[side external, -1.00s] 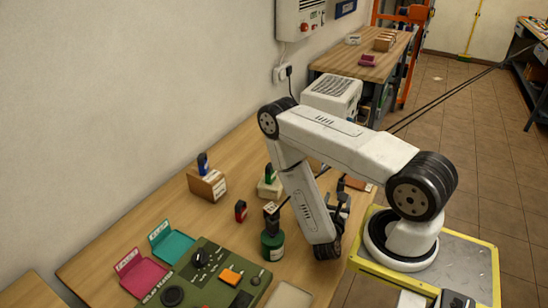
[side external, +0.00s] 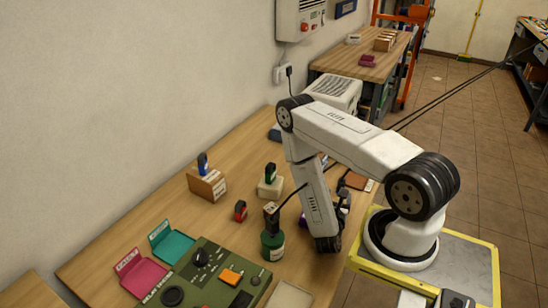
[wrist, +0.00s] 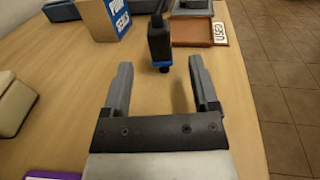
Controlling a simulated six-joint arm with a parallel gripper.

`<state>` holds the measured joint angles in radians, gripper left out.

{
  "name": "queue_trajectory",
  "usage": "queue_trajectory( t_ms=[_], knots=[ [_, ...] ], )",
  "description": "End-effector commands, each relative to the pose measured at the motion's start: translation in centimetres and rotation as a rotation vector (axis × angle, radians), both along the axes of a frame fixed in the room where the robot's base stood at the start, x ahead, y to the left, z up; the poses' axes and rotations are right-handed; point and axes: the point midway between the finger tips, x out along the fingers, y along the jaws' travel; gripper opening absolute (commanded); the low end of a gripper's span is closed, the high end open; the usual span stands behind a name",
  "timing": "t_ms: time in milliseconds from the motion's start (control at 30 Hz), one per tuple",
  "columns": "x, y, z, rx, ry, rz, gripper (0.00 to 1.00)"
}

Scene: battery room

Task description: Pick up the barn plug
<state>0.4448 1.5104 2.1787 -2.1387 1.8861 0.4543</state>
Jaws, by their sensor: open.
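In the wrist view a dark plug (wrist: 159,42) with a blue band near its lower end stands ahead of my gripper, with a cable at its top. No name can be read on it, so I cannot tell whether it is the barn plug. My gripper (wrist: 160,74) is open, with its fingers on either side of the line to this plug and nothing held. In the side view my gripper is mostly hidden by my arm.
A cream block (wrist: 14,104) is at the left edge. The table's right edge is close. A green panel (side external: 213,272) lies at the front.

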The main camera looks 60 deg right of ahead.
Motion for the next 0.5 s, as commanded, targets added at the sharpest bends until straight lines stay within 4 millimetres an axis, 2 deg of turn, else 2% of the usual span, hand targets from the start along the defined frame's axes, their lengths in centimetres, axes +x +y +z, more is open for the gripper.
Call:
queue_trajectory(
  t_ms=[500],
  knots=[
    [0.7,-3.9,0.0,-0.002,-0.001,-0.004,0.76]
  ],
)
